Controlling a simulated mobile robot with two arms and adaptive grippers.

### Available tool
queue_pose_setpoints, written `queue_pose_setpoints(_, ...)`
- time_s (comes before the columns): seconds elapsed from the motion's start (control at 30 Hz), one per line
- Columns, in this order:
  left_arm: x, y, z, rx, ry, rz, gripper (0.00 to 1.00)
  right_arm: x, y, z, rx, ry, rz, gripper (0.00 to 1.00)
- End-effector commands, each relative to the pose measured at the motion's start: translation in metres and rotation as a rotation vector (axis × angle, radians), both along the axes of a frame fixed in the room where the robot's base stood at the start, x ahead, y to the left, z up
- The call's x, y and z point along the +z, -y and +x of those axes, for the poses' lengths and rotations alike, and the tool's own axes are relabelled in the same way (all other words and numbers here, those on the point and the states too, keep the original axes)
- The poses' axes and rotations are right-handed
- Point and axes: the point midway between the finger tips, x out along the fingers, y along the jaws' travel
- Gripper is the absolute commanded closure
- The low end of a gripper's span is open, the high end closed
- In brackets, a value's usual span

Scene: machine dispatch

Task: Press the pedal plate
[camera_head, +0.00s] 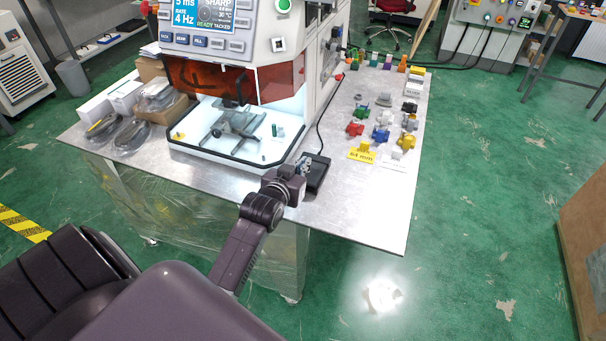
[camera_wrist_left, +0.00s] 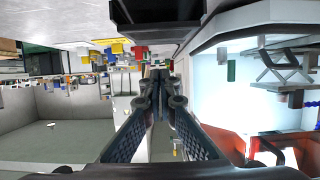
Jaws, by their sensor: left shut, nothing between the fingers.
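The pedal (camera_head: 317,178) is a black, low box with a cable, lying on the metal table to the right of the machine's lit work chamber. In the left wrist view, which looks upside down, the black pedal (camera_wrist_left: 158,14) is at the top middle. My left gripper (camera_head: 304,165) is shut and empty at the pedal's left side in the head view, covering part of it. Its fingers (camera_wrist_left: 162,82) meet in the middle of the wrist view, apart from the pedal there. Whether they touch it I cannot tell. My right gripper is not in view.
The machine (camera_head: 232,135) with its lit chamber stands just left of the pedal. Several coloured clamps (camera_head: 381,133) and a yellow "64 mm" sign (camera_head: 360,155) stand to the right. Boxes (camera_head: 125,97) and dark coiled items are at the table's left. The front right tabletop is clear.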

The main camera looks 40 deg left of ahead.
Motion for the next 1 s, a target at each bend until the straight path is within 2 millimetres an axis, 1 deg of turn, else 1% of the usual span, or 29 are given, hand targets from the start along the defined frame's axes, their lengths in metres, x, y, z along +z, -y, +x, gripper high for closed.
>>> queue_pose_setpoints(0.03,-0.012,0.001,-0.003,0.000,-0.008,-0.003,1.00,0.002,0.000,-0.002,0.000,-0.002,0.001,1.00)
queue_pose_setpoints(0.1,-0.022,0.001,-0.005,0.001,-0.007,-0.002,1.00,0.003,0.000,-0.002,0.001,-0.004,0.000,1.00)
queue_pose_setpoints(0.23,-0.034,0.001,-0.006,0.001,-0.004,-0.002,1.00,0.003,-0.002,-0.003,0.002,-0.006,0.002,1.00)
queue_pose_setpoints(0.37,-0.039,0.002,-0.007,0.001,-0.002,-0.001,1.00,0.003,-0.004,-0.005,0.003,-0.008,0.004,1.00)
queue_pose_setpoints(0.67,-0.040,0.002,-0.007,0.001,-0.002,-0.001,1.00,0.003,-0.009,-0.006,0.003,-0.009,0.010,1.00)
queue_pose_setpoints(0.77,-0.044,0.002,-0.007,0.001,0.008,0.001,1.00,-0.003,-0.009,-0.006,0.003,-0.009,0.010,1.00)
queue_pose_setpoints(0.9,-0.057,0.002,-0.009,0.001,0.050,0.011,1.00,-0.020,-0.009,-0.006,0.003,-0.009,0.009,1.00)
queue_pose_setpoints(1.0,-0.064,0.002,-0.010,0.001,0.080,0.019,1.00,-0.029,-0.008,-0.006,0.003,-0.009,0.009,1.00)
